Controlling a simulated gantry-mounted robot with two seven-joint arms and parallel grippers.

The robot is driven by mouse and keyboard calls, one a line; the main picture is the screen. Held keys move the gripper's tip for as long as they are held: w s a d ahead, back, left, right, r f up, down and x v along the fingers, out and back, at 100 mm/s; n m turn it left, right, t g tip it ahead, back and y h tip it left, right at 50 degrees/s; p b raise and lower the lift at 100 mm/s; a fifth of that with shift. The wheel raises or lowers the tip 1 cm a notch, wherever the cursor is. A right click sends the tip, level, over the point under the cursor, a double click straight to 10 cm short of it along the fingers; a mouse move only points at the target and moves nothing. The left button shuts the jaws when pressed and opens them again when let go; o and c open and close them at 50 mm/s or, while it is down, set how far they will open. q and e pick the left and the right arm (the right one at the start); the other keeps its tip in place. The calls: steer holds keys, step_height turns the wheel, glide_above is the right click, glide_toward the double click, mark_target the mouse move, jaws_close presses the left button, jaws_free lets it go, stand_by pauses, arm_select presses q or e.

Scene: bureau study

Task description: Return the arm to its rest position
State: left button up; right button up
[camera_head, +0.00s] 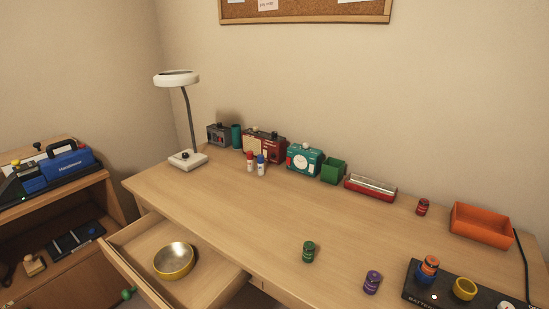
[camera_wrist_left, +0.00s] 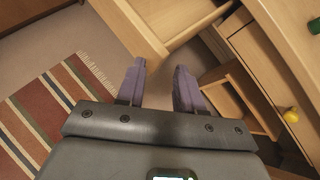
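My left gripper (camera_wrist_left: 158,85) shows in the left wrist view with its two grey-purple fingers apart and nothing between them. It hangs over the floor beside the wooden furniture. Neither arm shows in the head view, and my right gripper is in no view.
The desk (camera_head: 220,206) has an open drawer (camera_head: 209,284) holding a yellow bowl (camera_head: 174,261). A lamp (camera_head: 187,158), an orange tray (camera_head: 482,225), a black battery base (camera_head: 416,287) and small jars stand on the desk. A striped rug (camera_wrist_left: 50,110) lies on the floor.

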arm_select(q)
steer(key=s+d+f+n+g+h+p, duration=0.1)
steer(key=s+d+f+n+g, duration=0.2)
steer(key=s+n, duration=0.4)
steer(key=s+d+f+n+g+p, duration=0.2)
steer(key=s+d+f+n, duration=0.1)
steer(key=s+f+n, duration=0.4)
steer(key=s+a+r+n+g, duration=0.15)
steer(key=s+a+n, duration=0.5)
steer(key=n, duration=1.05)
step_height(320, 180, up, 38)
steer(key=p, duration=3.8)
steer(key=shift+f+n+y+p, duration=0.25)
steer(key=shift+n+y+p, duration=0.05)
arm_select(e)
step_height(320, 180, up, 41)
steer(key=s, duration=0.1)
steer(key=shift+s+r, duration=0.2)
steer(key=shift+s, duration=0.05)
arm_select(q)
steer(key=shift+g, duration=0.25)
steer(key=shift+c, duration=0.3)
